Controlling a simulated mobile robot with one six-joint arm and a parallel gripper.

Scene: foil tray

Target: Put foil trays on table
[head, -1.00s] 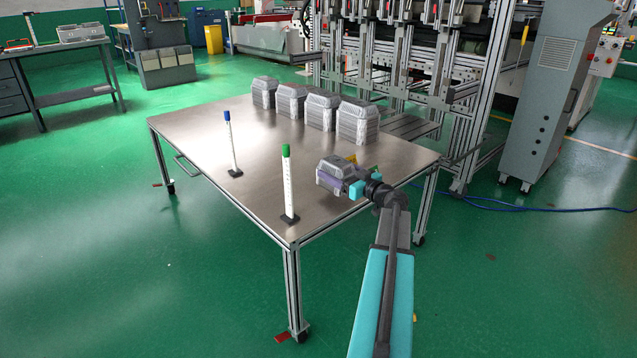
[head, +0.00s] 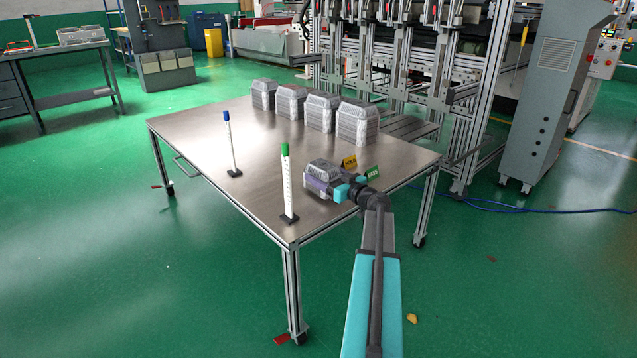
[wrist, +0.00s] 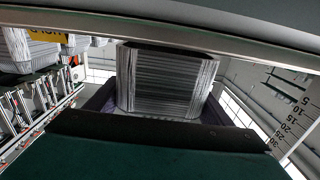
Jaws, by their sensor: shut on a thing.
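My gripper (head: 328,187) is shut on a stack of foil trays (head: 322,174) over the near right part of the metal table (head: 215,165). The held stack also shows in the wrist view (wrist: 165,80), ribbed and silver, between the jaws. I cannot tell whether it touches the table. Several other foil tray stacks stand in a row along the table's back edge, from the leftmost (head: 263,94) to the rightmost (head: 357,122).
A green-topped marker post (head: 288,185) stands just left of my gripper. A blue-topped post (head: 231,145) stands farther left. Yellow (head: 349,162) and green (head: 371,172) tags are beside the gripper. The table's middle is clear. A machine frame stands behind.

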